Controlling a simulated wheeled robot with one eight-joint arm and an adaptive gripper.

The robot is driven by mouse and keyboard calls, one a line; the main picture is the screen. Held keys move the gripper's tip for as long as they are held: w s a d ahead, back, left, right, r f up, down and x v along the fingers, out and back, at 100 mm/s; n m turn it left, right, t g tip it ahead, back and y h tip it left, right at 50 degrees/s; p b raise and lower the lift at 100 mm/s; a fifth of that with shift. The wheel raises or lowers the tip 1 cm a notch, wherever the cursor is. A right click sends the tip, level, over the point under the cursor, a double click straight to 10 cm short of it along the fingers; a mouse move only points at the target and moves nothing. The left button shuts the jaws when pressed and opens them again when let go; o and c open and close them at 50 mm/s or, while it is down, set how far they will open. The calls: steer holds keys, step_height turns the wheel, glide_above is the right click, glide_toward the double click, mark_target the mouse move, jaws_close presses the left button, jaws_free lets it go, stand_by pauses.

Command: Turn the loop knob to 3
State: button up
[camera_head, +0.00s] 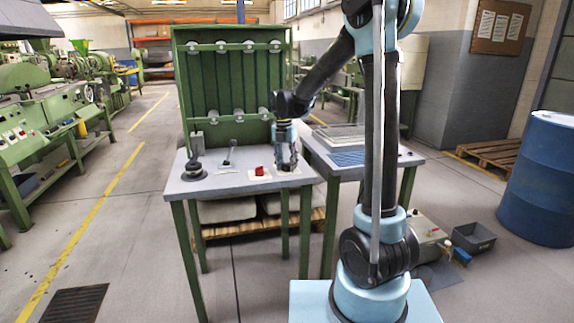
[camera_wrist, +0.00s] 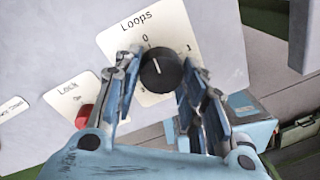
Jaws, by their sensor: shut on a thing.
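The black loop knob (camera_wrist: 161,70) sits on a white plate (camera_wrist: 168,24) labelled "Loops" in the wrist view. A 0 is printed above the knob and a mark, apparently a 1, to its upper right; the lower marks are mostly hidden by my fingers. The knob's white pointer line points up, roughly toward the 0. My gripper (camera_wrist: 160,72) has one finger on each side of the knob and is shut on it. In the head view my gripper (camera_head: 287,166) reaches down to the table's right side, and the knob is hidden behind it.
A red knob (camera_wrist: 84,115) on a "Lock" plate (camera_wrist: 66,99) lies just left of the gripper. The grey table (camera_head: 235,186) also carries a lever (camera_head: 229,154) and a black round device (camera_head: 193,171) further left. A green rack (camera_head: 233,85) stands behind.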

steer(key=m, duration=0.6)
steer(key=shift+w, duration=0.1)
steer(key=m, duration=0.6)
steer(key=shift+w+a+y, duration=0.1)
steer(key=shift+w+y, duration=0.05)
steer(key=shift+y, duration=0.25)
steer(key=m, duration=0.6)
steer(key=shift+w+m, duration=0.15)
steer(key=shift+m, duration=0.15)
steer(key=m, duration=0.5)
steer(key=shift+d+m+y, duration=0.2)
steer(key=shift+m+y, duration=0.1)
steer(key=m, duration=0.6)
steer(key=shift+d, duration=0.2)
steer(key=m, duration=0.5)
steer(key=shift+m+t, duration=0.3)
steer(key=shift+t, duration=0.1)
steer(key=m, duration=0.5)
steer(key=shift+s+d, duration=0.1)
steer(key=shift+s, duration=0.1)
steer(key=m, duration=0.6)
steer(key=shift+s, duration=0.1)
steer(key=shift+m, duration=0.3)
